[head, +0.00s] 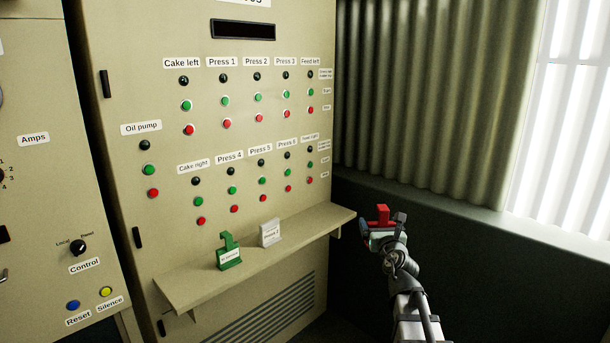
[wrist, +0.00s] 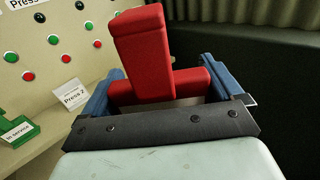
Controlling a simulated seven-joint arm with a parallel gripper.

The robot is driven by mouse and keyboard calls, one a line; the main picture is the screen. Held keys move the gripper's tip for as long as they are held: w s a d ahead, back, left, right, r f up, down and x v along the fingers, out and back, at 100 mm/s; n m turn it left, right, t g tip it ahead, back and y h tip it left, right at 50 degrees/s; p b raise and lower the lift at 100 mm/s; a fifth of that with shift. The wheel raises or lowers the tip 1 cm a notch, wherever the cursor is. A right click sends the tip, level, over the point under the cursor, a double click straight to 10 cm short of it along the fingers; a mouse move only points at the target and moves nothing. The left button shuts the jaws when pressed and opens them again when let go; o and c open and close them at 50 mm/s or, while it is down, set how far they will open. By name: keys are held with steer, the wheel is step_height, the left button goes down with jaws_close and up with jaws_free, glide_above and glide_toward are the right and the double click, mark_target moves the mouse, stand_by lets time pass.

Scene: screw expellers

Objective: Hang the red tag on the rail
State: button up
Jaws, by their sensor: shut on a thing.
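The red tag (head: 382,215) is held in my gripper (head: 380,234), to the right of the cabinet shelf's right end. In the wrist view the red tag (wrist: 146,52) stands up between the two blue fingers of my gripper (wrist: 160,90), which are shut on its wider lower part. Its face text is not visible. A rail is not clearly identifiable; a narrow beige shelf (head: 188,290) runs along the cabinet front below the buttons.
A green tag (head: 229,252) and a white tag (head: 270,233) stand on the shelf. The beige cabinet (head: 130,90) carries rows of buttons and black handles. A corrugated wall (head: 430,90) and dark ledge stand behind my arm. Space right of the shelf is free.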

steer(key=shift+s+d+h, duration=0.1)
steer(key=shift+d+h, duration=0.2)
steer(key=shift+d, duration=0.8)
steer(key=a+f+n+g+y, duration=0.35)
steer(key=a+y, duration=0.25)
steer(key=a, duration=2.5)
steer(key=a+f+n+g+y, duration=0.2)
steer(key=a+n+y, duration=0.4)
steer(key=a, duration=2.4)
steer(key=shift+m+y, duration=0.4)
steer(key=shift+m, duration=0.05)
steer(key=shift+s+a+f, duration=0.1)
steer(key=shift+s+f, duration=0.05)
steer(key=shift+f, duration=2.1)
steer(key=shift+s+a+f, duration=0.1)
steer(key=shift+s+f, duration=0.05)
steer(key=shift+f, duration=2.05)
steer(key=shift+f, duration=0.1)
steer(key=o, duration=0.7)
steer(key=shift+o, duration=0.5)
